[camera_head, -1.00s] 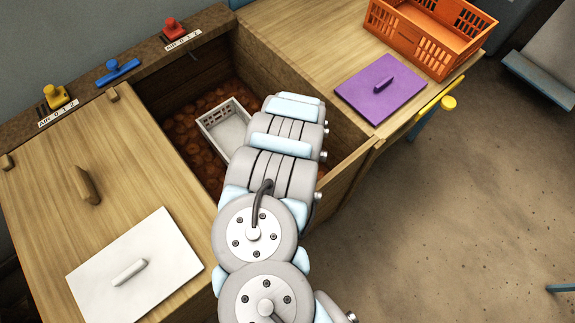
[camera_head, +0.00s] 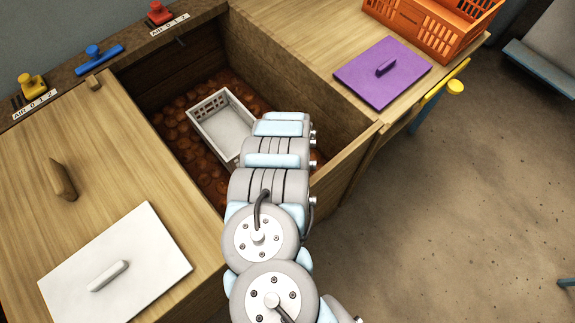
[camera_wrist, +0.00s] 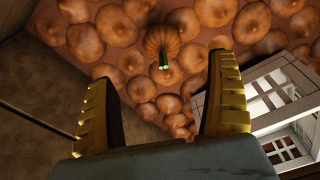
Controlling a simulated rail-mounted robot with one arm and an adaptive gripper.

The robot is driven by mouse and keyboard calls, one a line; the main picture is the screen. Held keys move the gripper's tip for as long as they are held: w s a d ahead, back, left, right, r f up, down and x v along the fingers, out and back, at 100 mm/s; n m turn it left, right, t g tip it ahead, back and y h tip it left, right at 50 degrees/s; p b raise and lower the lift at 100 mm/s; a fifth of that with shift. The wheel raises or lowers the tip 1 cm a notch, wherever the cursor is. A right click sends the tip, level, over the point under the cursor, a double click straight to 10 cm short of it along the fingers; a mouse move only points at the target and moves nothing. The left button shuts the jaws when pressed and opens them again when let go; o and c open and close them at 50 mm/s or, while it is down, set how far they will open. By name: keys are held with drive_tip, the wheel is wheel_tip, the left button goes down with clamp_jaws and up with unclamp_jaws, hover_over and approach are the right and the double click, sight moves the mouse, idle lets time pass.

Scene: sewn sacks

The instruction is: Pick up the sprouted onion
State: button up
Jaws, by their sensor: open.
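The sprouted onion (camera_wrist: 165,45) shows in the wrist view at the top middle, an orange-brown bulb with a short green sprout pointing toward me. It lies among several plain onions (camera_wrist: 208,52) on the floor of the bin. My gripper (camera_wrist: 158,95) is open and empty, its two yellow-and-black fingers on either side below the sprouted onion in the picture. There is a gap between the fingertips and the onion; how deep it is I cannot tell. In the head view my arm hides the gripper, and the sprouted onion cannot be made out.
A white crate (camera_wrist: 270,90) lies close to the right finger; it also stands in the bin in the head view (camera_head: 198,108). The wooden bin wall (camera_head: 345,150) rises to the right. A purple lid (camera_head: 360,85) and an orange crate (camera_head: 440,48) rest on the counter.

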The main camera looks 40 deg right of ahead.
wheel_tip(320, 180, down, 4)
drive_tip(key=shift+w+d+r+b, duration=0.1)
drive_tip(key=shift+w+d+b, duration=0.05)
drive_tip(key=shift+b, duration=0.5)
drive_tip(key=shift+w+f, duration=0.15)
drive_tip(key=shift+f, duration=0.3)
drive_tip(key=shift+w+f+b, duration=0.2)
drive_tip(key=shift+f+b, duration=1.45)
drive_tip(key=shift+f, duration=1)
drive_tip(key=shift+w+r, duration=0.1)
drive_tip(key=shift+c, duration=0.5)
drive_tip(key=c, duration=1.2)
